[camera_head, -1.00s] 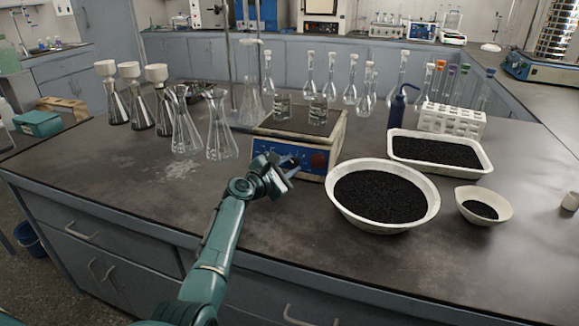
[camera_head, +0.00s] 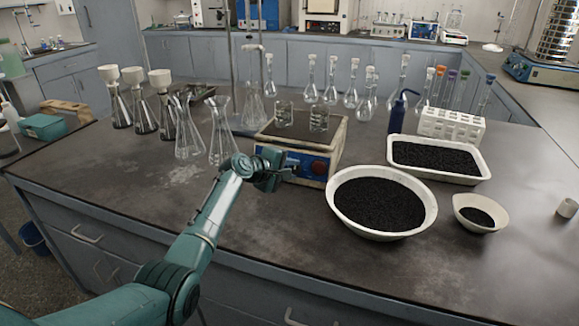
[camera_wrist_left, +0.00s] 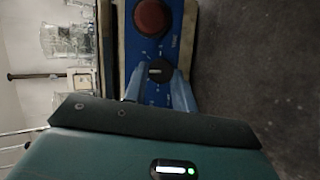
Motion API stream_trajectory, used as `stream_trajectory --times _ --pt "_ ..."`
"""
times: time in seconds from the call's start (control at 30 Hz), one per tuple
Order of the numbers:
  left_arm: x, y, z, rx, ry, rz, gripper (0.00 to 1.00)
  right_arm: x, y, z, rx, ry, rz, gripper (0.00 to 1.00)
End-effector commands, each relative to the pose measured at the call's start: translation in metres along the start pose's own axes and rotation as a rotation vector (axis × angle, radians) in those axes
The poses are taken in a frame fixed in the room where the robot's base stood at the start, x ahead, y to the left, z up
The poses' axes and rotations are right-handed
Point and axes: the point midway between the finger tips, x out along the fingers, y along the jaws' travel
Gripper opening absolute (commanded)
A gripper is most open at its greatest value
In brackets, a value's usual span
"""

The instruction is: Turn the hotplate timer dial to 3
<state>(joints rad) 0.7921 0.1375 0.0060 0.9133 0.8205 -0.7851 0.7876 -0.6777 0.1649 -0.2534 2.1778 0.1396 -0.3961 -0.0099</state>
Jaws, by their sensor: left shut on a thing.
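The hotplate (camera_head: 302,137) stands on the bench with a blue front panel. In the left wrist view, the small dark timer dial (camera_wrist_left: 158,70) sits on the blue panel, with a pale pointer mark and white scale marks around it. My left gripper (camera_head: 285,168) is at the panel in the head view. In the left wrist view its two fingers (camera_wrist_left: 160,82) lie on either side of the dial, shut on it. The scale numbers are too small to read. A larger red knob (camera_wrist_left: 153,17) is beside the dial. My right gripper is not in view.
Two glass beakers (camera_head: 319,119) stand on the hotplate. Conical flasks (camera_head: 222,140) stand close to its left. A large white bowl (camera_head: 335,205) of black grains is close to its right. The bench front left is clear.

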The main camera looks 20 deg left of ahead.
Motion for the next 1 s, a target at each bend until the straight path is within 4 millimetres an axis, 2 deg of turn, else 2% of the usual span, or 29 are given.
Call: stream_trajectory --times 0.6,1.0 --pt "0.0 0.009 0.002 0.516 0.02 -0.211 0.04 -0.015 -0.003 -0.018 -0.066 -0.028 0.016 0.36" --pt "0.001 0.009 0.004 0.703 0.027 -0.288 0.04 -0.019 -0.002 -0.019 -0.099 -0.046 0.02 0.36"
